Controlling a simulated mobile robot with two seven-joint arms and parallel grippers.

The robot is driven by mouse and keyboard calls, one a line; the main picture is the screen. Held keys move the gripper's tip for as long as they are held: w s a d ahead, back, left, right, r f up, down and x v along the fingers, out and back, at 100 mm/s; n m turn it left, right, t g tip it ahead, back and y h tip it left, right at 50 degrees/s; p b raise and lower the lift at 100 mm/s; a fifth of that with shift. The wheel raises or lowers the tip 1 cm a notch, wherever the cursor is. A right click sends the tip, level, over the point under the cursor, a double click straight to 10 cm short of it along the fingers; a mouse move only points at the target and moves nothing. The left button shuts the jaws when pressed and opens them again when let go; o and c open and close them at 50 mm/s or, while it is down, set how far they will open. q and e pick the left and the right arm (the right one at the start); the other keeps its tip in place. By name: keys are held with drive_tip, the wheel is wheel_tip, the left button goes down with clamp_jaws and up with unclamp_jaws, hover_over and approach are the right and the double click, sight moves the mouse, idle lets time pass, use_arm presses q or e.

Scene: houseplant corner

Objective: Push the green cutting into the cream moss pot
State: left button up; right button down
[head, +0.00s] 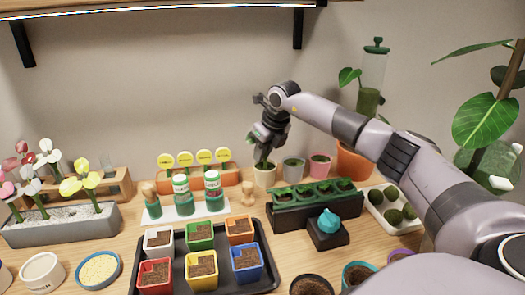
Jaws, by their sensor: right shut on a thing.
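My right gripper (264,143) points down in front of the back wall and is shut on the green cutting (265,161). Little of the cutting shows: dark green parts below and beside the fingers. The cream moss pot (264,176) stands upright on the table directly below my right gripper. The cutting's lower end meets the pot's mouth in the picture; I cannot tell how deep it sits. My left gripper is not in view.
A grey pot (293,170) and a pink pot (320,165) stand close to the right of the cream pot. In front is a dark green planter (300,216). Yellow round markers (204,157) stand to the left. A black tray (180,278) holds several coloured pots.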

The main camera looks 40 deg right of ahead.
idle(0.3)
drive_tip(key=c, duration=0.6)
unclamp_jaws()
wheel_tip(320, 180, up, 7)
drive_tip(key=p, duration=0.6)
idle(0.6)
